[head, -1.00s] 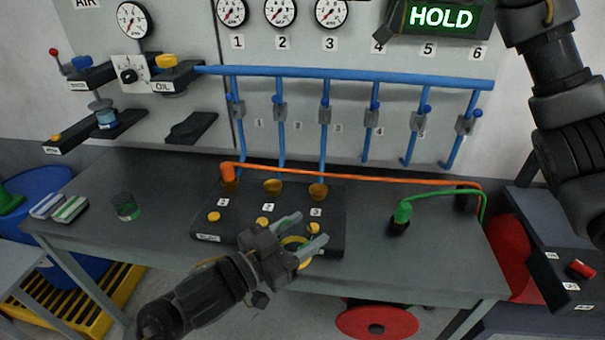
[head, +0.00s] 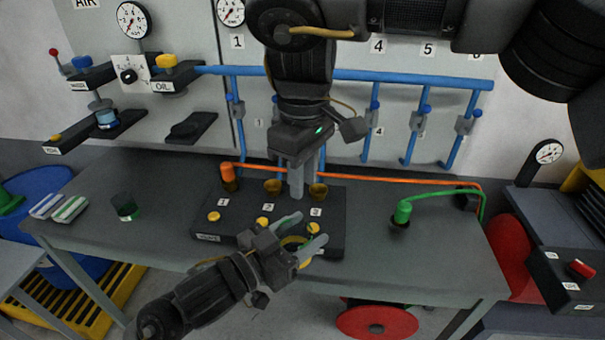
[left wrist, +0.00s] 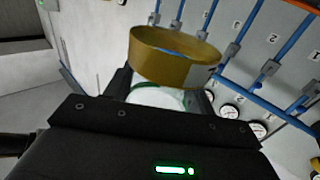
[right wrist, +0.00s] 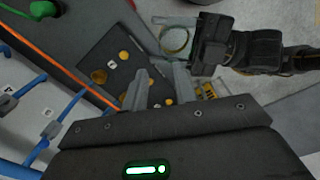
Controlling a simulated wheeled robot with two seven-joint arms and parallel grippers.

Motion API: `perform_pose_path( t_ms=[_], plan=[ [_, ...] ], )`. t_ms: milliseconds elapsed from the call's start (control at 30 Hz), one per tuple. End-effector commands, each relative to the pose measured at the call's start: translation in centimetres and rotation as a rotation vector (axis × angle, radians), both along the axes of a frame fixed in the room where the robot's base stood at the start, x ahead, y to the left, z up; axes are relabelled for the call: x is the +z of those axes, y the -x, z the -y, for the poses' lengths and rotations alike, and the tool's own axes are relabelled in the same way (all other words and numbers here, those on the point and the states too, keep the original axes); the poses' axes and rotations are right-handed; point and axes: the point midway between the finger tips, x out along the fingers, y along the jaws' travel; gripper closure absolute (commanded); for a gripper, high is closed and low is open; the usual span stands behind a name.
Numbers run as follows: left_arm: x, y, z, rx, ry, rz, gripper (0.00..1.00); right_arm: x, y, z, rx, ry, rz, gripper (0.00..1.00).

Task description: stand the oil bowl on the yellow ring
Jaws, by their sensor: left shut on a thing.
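My left gripper (head: 303,235) is shut on a clear bowl with a yellow band (head: 293,242), which I take for the oil bowl. It is held above the front edge of the bench. In the left wrist view, the brass-yellow band (left wrist: 172,62) is tilted, with a whitish, green-edged part (left wrist: 155,98) between the fingers. I cannot tell whether this band is separate from the bowl. The held thing also shows in the right wrist view (right wrist: 174,40). My right gripper (head: 303,185) points down over the black block, its fingers apart and empty (right wrist: 160,88). No separate yellow ring is clearly visible.
The black block (head: 240,200) carries brass cups (head: 318,190) and yellow buttons (head: 214,216). A shelf labelled OIL (head: 168,78) is on the wall, with an empty dark shelf (head: 190,127) below it.

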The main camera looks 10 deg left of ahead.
Motion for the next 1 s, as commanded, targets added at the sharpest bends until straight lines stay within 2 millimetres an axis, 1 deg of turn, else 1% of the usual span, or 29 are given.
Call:
perform_pose_path(
  t_ms=[133,267,500,700,833,1000],
  plan=[
    [0.0,0.0,0.0,0.0,0.001,0.001,0.7,-0.5,0.0,0.0,0.0,0.001,-0.001,0.72],
    [0.0,0.0,0.0,0.0,0.001,0.001,0.7,-2.0,0.0,0.0,0.004,0.001,-0.004,0.72],
    [0.0,0.0,0.0,0.0,0.001,0.001,0.7,-6.5,0.1,0.0,0.004,0.001,-0.004,0.72],
    [0.0,0.0,0.0,-0.001,0.001,0.001,0.7,-9.8,0.1,0.0,0.004,0.0,-0.003,0.72],
    [0.0,0.0,0.0,-0.001,0.001,0.001,0.7,-11.1,0.0,0.0,0.003,0.0,-0.001,0.72],
    [0.0,0.0,0.0,-0.001,0.001,0.001,0.7,-12.0,0.0,0.0,0.003,-0.002,-0.001,0.72]
  ],
)
